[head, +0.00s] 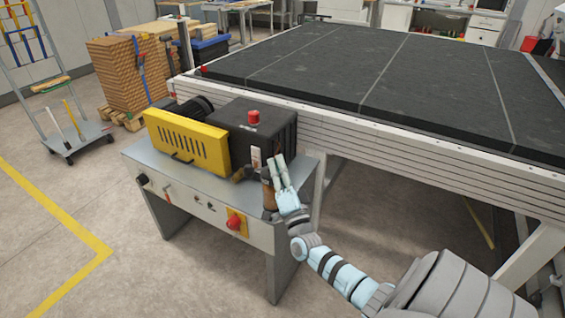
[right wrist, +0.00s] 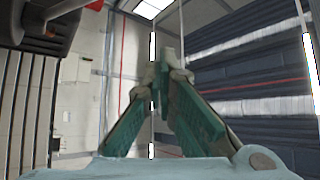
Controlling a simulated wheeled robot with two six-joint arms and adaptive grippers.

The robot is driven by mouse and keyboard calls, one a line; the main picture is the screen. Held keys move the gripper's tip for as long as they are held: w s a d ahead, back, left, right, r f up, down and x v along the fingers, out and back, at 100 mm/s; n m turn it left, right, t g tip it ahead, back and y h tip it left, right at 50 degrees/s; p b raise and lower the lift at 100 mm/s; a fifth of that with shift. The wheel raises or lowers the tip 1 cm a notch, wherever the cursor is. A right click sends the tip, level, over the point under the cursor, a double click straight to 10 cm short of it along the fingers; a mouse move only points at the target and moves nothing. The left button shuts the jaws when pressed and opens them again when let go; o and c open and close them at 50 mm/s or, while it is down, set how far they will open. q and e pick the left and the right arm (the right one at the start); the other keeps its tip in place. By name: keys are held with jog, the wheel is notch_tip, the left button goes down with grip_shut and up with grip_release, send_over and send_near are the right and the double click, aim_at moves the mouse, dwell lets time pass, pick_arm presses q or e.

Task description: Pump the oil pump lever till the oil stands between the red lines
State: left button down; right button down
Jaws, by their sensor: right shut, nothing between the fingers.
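The pump unit stands on a grey metal bench, with a black housing (head: 268,131) beside a yellow guard (head: 185,139). A small pale gauge (head: 256,158) with a reddish mark is on the housing's front; its oil level is too small to read. My right gripper (head: 279,168) is in front of the housing's right front corner, just right of the gauge. Its fingers are shut and empty; they also show in the right wrist view (right wrist: 160,78). A brownish part (head: 267,181) sits beside the gripper, partly hidden. I cannot make out the lever clearly. My left gripper is out of view.
The bench (head: 157,162) carries a red knob on a yellow plate (head: 236,222) on its front. A red cap (head: 253,117) tops the housing. A large dark-topped table (head: 400,75) stands behind and right. Open floor (head: 70,240) lies to the left.

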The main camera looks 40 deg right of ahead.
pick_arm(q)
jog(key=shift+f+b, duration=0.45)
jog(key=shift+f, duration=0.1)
pick_arm(e)
jog(key=shift+w+a+f, duration=0.35)
jog(key=shift+w+a, duration=0.3)
jog(key=shift+w+a+f, duration=0.3)
jog(key=shift+w+a, duration=0.3)
jog(key=shift+a, duration=0.05)
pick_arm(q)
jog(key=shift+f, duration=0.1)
pick_arm(e)
jog(key=shift+f, duration=0.1)
